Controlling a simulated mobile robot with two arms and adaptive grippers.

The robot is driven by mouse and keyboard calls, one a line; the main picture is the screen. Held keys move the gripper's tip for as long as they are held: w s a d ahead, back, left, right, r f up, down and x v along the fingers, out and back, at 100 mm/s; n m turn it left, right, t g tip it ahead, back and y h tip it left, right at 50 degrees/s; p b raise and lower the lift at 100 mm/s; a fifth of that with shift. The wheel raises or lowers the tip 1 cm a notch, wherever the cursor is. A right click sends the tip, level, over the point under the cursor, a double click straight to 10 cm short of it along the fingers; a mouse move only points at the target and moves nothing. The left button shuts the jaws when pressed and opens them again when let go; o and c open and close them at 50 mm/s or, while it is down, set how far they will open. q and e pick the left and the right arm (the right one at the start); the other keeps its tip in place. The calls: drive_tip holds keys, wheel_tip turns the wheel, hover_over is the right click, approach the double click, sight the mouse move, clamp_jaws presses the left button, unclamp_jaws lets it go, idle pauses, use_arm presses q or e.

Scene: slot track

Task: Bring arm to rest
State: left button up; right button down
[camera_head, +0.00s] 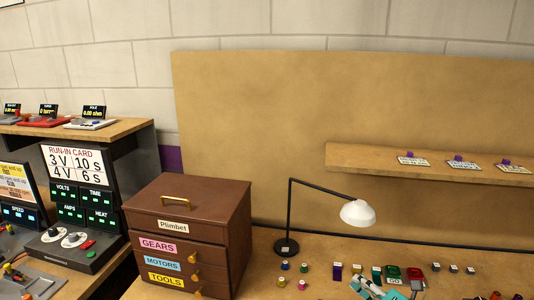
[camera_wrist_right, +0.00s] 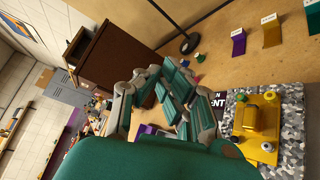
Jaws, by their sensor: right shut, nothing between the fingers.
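My right gripper (camera_head: 370,288) shows at the bottom edge of the head view, partly cut off, over the front of the workbench. In the right wrist view its teal and grey fingers (camera_wrist_right: 178,90) are shut with nothing between them. The rest of the right arm is mostly out of frame. My left gripper is in neither view.
A brown drawer cabinet (camera_head: 188,222) stands left of a white-shaded lamp (camera_head: 357,212). A red and green light unit (camera_head: 398,274) sits close by the right gripper. The wrist view shows a yellow device (camera_wrist_right: 257,122) on a speckled block (camera_wrist_right: 292,110). A shelf (camera_head: 440,170) hangs behind.

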drive_tip(key=s+d+r+m+t+h, duration=0.3)
drive_tip(key=s+m+h, duration=0.5)
drive_tip(key=m, duration=0.8)
drive_tip(key=s+d+f+m+g+h, duration=0.1)
drive_tip(key=s+f+m+g+h, duration=0.3)
drive_tip(key=s+f+m, duration=0.25)
drive_tip(key=s+a+f+m+g+y, duration=0.1)
drive_tip(key=s+a+f+g+y, duration=0.15)
drive_tip(key=s, duration=0.45)
drive_tip(key=s+a+f+m+g+y, duration=0.1)
drive_tip(key=s+a+f+g, duration=0.1)
drive_tip(key=s+a+g, duration=0.35)
drive_tip(key=s+a+f+m+g+y, duration=0.1)
drive_tip(key=s+f+g, duration=0.15)
drive_tip(key=s, duration=0.55)
wheel_tip(320, 180, down, 27)
drive_tip(key=s, duration=0.1)
drive_tip(key=s+d+f+g, duration=0.2)
drive_tip(key=s+f, duration=1.3)
drive_tip(key=s, duration=0.2)
drive_tip(key=shift+d+f, duration=0.35)
drive_tip(key=shift+d, duration=0.05)
